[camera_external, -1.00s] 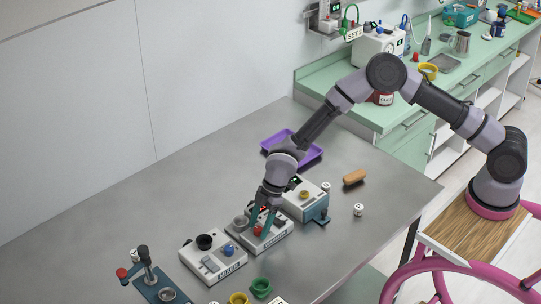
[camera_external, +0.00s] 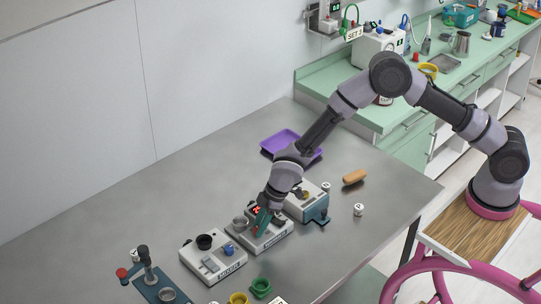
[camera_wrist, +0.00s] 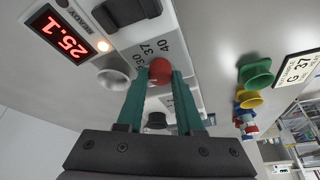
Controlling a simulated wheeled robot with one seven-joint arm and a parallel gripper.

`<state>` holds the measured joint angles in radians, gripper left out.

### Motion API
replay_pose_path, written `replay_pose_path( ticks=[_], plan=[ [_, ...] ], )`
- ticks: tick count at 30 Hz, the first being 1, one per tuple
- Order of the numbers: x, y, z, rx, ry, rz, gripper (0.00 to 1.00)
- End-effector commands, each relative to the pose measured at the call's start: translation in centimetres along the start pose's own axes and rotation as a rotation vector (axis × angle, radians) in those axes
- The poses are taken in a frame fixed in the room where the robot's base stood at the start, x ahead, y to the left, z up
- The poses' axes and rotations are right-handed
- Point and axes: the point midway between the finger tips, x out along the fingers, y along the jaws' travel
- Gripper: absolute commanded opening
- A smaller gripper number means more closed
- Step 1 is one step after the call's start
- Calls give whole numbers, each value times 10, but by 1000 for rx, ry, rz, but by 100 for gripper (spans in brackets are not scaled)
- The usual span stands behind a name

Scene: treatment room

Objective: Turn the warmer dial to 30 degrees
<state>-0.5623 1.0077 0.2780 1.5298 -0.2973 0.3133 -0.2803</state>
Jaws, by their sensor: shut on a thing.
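The warmer (camera_external: 270,240) is a white box on the grey table, with a lit red display (camera_wrist: 62,35) reading 25.1. Its red dial (camera_wrist: 160,70) sits beside the printed marks 30, 37 and 40 in the wrist view. My gripper (camera_wrist: 159,73) has its green fingers shut on the dial, one on each side. In the outside view my gripper (camera_external: 262,224) reaches down to the warmer from above and hides the dial. Which mark the dial points at cannot be made out.
A white device (camera_external: 213,262) stands left of the warmer and another (camera_external: 308,203) right of it, both close. A green cup (camera_external: 261,288) and a yellow cup (camera_external: 238,299) are in front. A purple tray (camera_external: 284,141) lies behind. The table's left and back are clear.

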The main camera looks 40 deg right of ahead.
Motion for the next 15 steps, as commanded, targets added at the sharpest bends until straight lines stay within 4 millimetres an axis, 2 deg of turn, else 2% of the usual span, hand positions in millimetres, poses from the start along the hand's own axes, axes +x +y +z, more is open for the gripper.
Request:
replay_pose_path(
  ticks=[15],
  plan=[
    [0, -3, 0, 288, 7, 120, 0]
  ],
)
